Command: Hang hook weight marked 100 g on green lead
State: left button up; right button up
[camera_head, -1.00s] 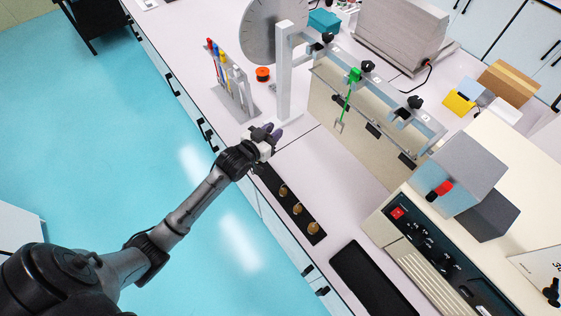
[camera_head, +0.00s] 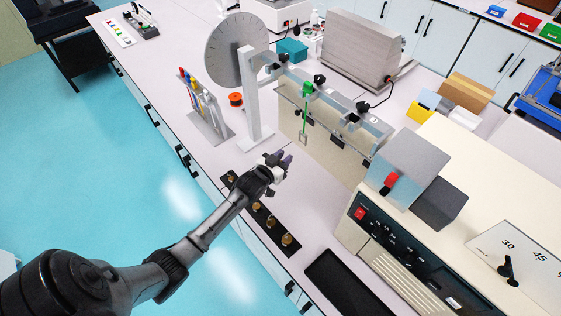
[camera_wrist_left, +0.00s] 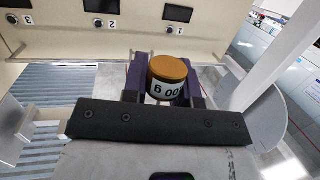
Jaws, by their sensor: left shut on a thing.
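My left gripper (camera_head: 283,160) is shut on a brass-topped weight, above the bench front and close to the green lead's lower end in the picture. In the left wrist view, the weight (camera_wrist_left: 168,79) sits between the dark fingers (camera_wrist_left: 163,92). Its white label shows upside down and seems to read 100 g. The weight is hidden in the head view. The green lead (camera_head: 306,101) hangs from the rail with a green clip at its top and a small metal hook at its bottom. My right gripper is not in view.
A black strip (camera_head: 277,246) with several brass weights lies along the bench edge. The upright post (camera_head: 252,105) and dial (camera_head: 236,48) stand left of the lead. The control box (camera_head: 385,245) is at the right. A black tray (camera_head: 345,287) lies in front.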

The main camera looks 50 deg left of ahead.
pick_arm(q)
jog(key=d+r+b+x, duration=0.1)
jog(key=b+x, duration=0.3)
jog(key=x, duration=0.3)
jog(key=shift+w+d, duration=0.2)
jog(key=shift+w, duration=0.25)
jog(key=shift+r, duration=0.1)
jog(key=shift+w, duration=0.1)
dwell(0.7)
jog(key=shift+w, duration=0.35)
dwell(0.5)
jog(key=shift+w+b, duration=0.45)
jog(key=shift+b, duration=0.05)
jog(key=shift+w+d+b, duration=0.1)
jog(key=shift+w+b, duration=0.3)
jog(key=shift+w, duration=0.6)
